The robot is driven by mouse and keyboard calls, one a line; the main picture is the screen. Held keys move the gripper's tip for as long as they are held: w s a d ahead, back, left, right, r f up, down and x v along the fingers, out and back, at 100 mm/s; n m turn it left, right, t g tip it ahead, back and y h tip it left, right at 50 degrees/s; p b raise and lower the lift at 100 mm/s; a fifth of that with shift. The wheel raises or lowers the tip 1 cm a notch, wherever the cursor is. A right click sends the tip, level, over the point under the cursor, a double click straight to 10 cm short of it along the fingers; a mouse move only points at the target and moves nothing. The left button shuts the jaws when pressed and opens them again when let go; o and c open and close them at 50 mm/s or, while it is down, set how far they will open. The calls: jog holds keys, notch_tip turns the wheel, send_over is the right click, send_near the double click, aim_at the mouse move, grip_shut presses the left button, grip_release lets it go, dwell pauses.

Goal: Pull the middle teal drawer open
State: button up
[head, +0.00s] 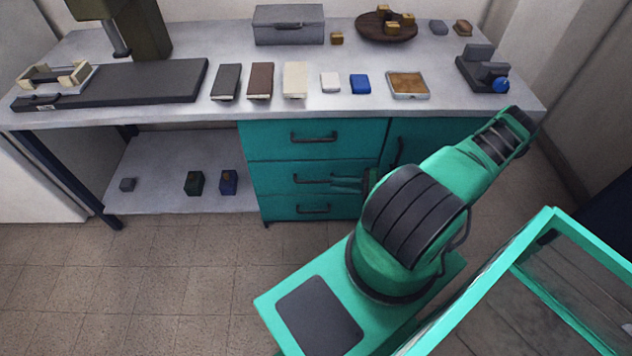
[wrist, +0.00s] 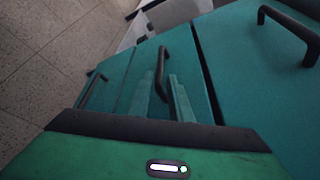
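The middle teal drawer (head: 275,174) is in the cabinet under the bench, between a top and a bottom drawer. It looks flush with them. Its dark bar handle (head: 312,179) also shows in the wrist view (wrist: 162,72). My gripper (head: 337,183) is in front of this drawer, its teal fingers pointing left toward the handle's right end. In the wrist view, my fingers (wrist: 160,82) are apart, with the handle showing between their tips. I see no clear contact. My arm hides the right part of the drawers.
The top drawer handle (head: 314,137) and bottom drawer handle (head: 314,209) stick out above and below. A teal door (head: 430,130) with an upright handle is to the right. The bench top (head: 230,115) overhangs, carrying several items. The tiled floor (head: 190,270) in front is clear at left.

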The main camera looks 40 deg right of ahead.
aim_at(318, 181)
jog(key=x, duration=0.8)
jog(key=shift+a, duration=0.2)
jog(key=shift+c, duration=0.6)
grip_shut()
